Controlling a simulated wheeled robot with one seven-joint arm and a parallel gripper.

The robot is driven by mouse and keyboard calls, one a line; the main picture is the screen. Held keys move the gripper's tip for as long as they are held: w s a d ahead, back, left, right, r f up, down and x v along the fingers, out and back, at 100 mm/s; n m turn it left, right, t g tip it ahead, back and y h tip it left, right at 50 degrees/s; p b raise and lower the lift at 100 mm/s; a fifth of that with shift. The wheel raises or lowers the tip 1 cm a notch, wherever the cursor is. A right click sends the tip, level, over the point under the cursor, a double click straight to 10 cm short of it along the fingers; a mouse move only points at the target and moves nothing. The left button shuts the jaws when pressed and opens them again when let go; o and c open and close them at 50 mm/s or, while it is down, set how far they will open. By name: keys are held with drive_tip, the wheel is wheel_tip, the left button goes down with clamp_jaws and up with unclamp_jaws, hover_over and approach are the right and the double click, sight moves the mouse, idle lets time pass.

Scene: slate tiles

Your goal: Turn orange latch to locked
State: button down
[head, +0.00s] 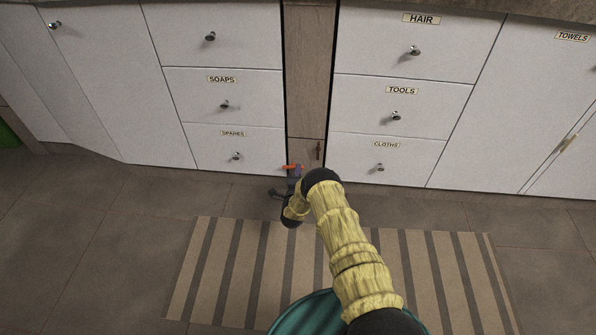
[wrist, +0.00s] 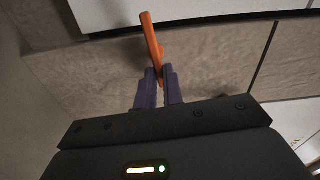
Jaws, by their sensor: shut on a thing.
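The orange latch (wrist: 152,40) is a thin bar in the wrist view, in front of a brown panel. My gripper (wrist: 160,80) has its two purple fingers shut on the lower end of the latch. In the head view the latch (head: 292,167) shows as a small orange bar low on the narrow brown panel between the white drawer stacks. My gripper (head: 293,176) is just below it there, partly hidden by my arm. I see no locked mark in either view.
White drawers flank the panel, with the SPARES drawer (head: 233,149) to the left and the CLOTHS drawer (head: 381,156) to the right, both with knobs. A dark keyhole-like fitting (head: 318,150) sits right of the latch. A striped rug (head: 215,270) lies on the tiled floor.

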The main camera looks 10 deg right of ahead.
drive_tip(key=shift+a+f+m, duration=0.1)
drive_tip(key=shift+f+m, duration=0.1)
drive_tip(key=shift+m, duration=0.4)
drive_tip(key=c, duration=1.5)
unclamp_jaws()
drive_tip(key=shift+s, duration=0.1)
drive_tip(key=p+v, duration=0.8)
drive_tip(key=v, duration=0.9)
drive_tip(key=shift+s, duration=0.15)
drive_tip(key=shift+r, duration=0.1)
